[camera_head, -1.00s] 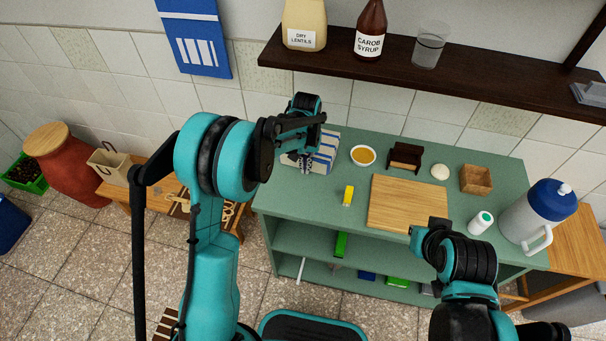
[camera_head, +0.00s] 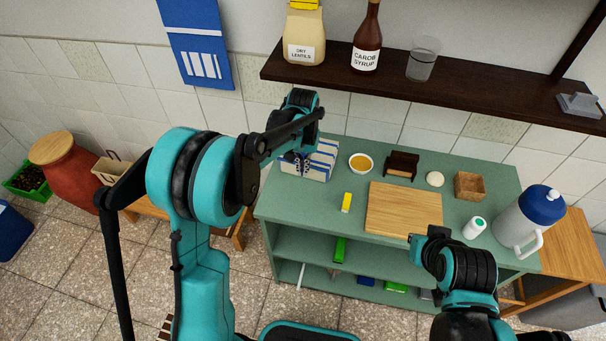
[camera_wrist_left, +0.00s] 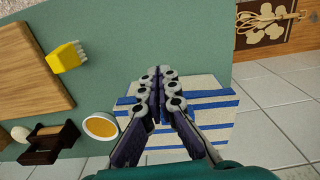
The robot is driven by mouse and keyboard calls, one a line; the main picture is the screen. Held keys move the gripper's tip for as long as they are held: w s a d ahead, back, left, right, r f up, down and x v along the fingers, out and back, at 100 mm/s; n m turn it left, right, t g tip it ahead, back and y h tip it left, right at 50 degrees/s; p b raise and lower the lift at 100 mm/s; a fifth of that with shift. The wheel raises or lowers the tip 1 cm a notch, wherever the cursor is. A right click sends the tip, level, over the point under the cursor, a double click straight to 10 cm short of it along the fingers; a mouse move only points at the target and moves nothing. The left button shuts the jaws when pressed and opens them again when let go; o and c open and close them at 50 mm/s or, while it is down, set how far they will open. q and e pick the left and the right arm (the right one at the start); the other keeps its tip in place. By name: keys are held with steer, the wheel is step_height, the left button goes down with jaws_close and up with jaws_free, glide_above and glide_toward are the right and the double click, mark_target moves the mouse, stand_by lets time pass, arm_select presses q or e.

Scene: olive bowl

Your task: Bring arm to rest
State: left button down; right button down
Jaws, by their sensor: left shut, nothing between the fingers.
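My left arm rises from the bottom of the head view, bends at a large teal joint and reaches over the green counter.
The green counter (camera_head: 300,205) holds a yellow brush (camera_head: 346,202), a cutting board (camera_head: 403,211), a small bowl (camera_head: 360,163), a white bottle (camera_head: 474,228) and a blue-lidded jug (camera_head: 528,222). Floor shows at left.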

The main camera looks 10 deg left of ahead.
arm_select(q)
step_height(320, 180, up, 2)
steer(key=shift+r, duration=0.15)
steer(key=shift+s, duration=0.1)
steer(key=s+a+r+t, duration=0.3)
steer(key=s+r, duration=0.6)
steer(key=s, duration=0.1)
steer(key=s+a+t, duration=0.2)
steer(key=s+t, duration=0.2)
steer(key=s, duration=0.9)
steer(key=shift+a+f, duration=0.25)
